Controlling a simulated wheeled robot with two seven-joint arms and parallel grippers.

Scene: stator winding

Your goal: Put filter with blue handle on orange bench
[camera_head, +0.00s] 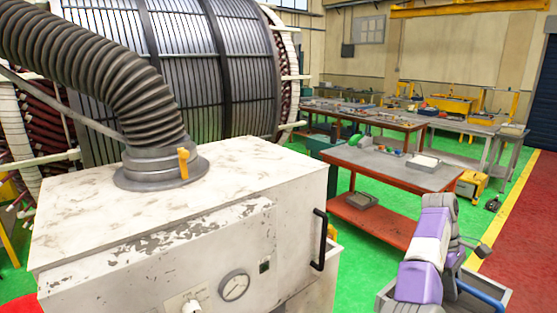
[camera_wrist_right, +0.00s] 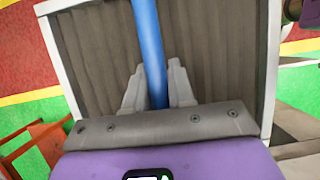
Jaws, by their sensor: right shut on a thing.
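The filter (camera_wrist_right: 215,60) fills much of the right wrist view, with grey pleats inside a pale frame. Its blue handle (camera_wrist_right: 150,40) runs between the fingers of my right gripper (camera_wrist_right: 158,92), which is shut on it. In the head view the filter's grey frame (camera_head: 492,306) shows at the bottom right, partly hidden behind my purple and white right arm. The orange bench (camera_head: 418,183) stands beyond it, up and to the left, with a grey top and a lower orange shelf (camera_head: 372,218). The filter is apart from the bench. My left gripper is not in view.
A worn white cabinet (camera_head: 190,220) with a black handle (camera_head: 319,240), gauge and thick grey hose (camera_head: 90,70) fills the left. A white tray (camera_head: 422,163) and small items lie on the bench; a grey tray (camera_head: 361,200) is on its shelf. Green floor (camera_head: 360,265) lies before it.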

